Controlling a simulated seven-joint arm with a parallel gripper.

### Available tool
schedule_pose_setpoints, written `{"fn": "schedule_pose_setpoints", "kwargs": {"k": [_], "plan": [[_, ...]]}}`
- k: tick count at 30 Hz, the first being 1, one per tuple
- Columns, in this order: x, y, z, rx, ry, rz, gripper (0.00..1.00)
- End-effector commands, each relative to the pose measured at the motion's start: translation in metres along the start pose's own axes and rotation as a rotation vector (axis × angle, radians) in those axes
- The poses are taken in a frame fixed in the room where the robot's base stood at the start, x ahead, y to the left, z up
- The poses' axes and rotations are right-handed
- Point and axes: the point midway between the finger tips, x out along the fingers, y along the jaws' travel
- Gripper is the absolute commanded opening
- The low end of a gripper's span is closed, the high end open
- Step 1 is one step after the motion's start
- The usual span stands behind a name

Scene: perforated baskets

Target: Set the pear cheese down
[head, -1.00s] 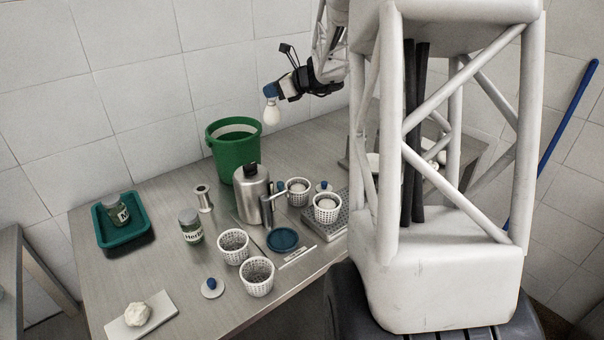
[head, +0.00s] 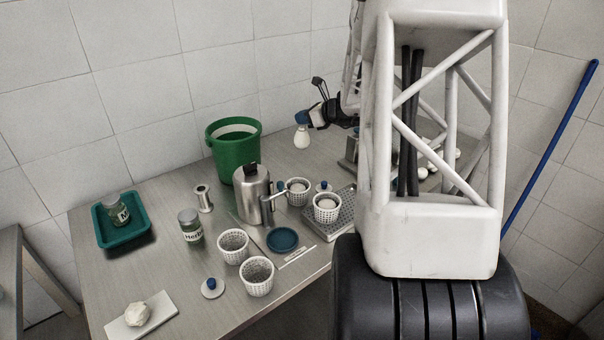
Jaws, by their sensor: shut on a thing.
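A small white pear-shaped cheese (head: 302,139) hangs upright below my gripper (head: 302,120). My gripper is shut on the top of the pear cheese. It holds the cheese near the back of the steel table, right of the green bucket. The cheese appears to be in the air; its exact height above the table is hard to tell. My own column hides much of the arm and the table's right part. More white pieces (head: 430,170) show at the right behind my column.
White perforated baskets (head: 233,246) stand mid-table, two of them by a perforated tray (head: 329,226). A green bucket (head: 236,160), steel can (head: 252,193), herb jar (head: 190,228), blue disc (head: 283,240) and teal tray (head: 124,236) stand around. A white board (head: 160,310) with a lump lies front left.

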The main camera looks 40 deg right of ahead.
Motion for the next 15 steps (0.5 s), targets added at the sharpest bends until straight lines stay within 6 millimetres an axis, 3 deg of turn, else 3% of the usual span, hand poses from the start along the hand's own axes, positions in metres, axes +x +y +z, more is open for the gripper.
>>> {"fn": "schedule_pose_setpoints", "kwargs": {"k": [15], "plan": [[0.0035, 0.0000, -0.0078, -0.001, -0.001, 0.000, 0.00]]}}
